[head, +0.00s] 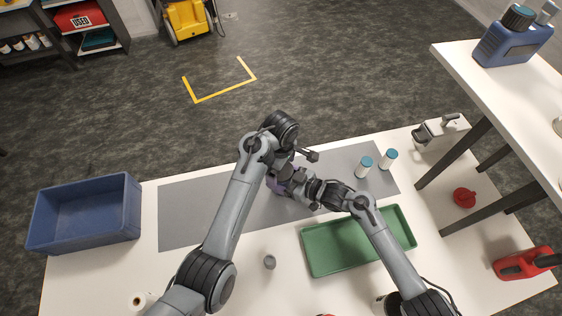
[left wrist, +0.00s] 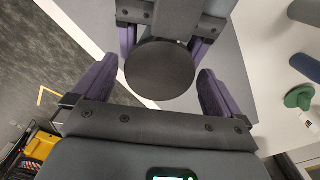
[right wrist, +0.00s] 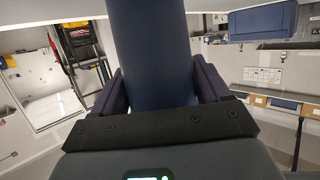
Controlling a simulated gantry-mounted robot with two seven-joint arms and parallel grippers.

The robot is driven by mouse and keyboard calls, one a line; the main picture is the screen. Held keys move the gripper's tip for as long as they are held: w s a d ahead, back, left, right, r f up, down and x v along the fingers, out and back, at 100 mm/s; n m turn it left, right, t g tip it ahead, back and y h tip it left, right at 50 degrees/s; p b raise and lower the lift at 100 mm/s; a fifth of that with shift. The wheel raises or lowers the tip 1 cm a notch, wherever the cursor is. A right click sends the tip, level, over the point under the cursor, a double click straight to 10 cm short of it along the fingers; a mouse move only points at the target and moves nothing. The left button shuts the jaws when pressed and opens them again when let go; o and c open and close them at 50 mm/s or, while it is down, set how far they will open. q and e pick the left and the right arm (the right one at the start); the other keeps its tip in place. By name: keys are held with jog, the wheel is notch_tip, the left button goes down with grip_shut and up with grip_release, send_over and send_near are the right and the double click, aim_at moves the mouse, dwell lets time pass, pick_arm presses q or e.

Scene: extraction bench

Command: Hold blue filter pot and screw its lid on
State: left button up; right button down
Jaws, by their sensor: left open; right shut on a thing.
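The blue filter pot (right wrist: 152,55) is a dark blue cylinder held between the fingers of my right gripper (right wrist: 155,95). Its round black lid (left wrist: 160,66) faces the left wrist camera and covers the pot's end; how tightly it sits cannot be told. My left gripper (left wrist: 158,88) is open, with one purple finger on each side of the lid and a visible gap to it. The right gripper's purple fingers show just behind the lid in the left wrist view. In the head view both grippers meet above the grey mat (head: 210,212), and the arms hide the pot.
A green tray (head: 312,258) lies right of the mat's front. A small grey cylinder (head: 269,262) stands in front. A blue crate (head: 85,238) is at left. The mat's left part is clear.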

pick_arm(q)
jog(key=shift+f, duration=0.25)
jog(key=shift+c, duration=0.2)
jog(key=c, duration=1.1)
jog(key=shift+o, duration=0.2)
jog(key=m, duration=0.3)
jog(key=o, duration=1.1)
jog(key=shift+r, duration=2.25)
jog(key=shift+r, duration=0.1)
notch_tip(320, 180, up, 3)
jog(key=n, duration=0.3)
jog(key=shift+r, duration=0.15)
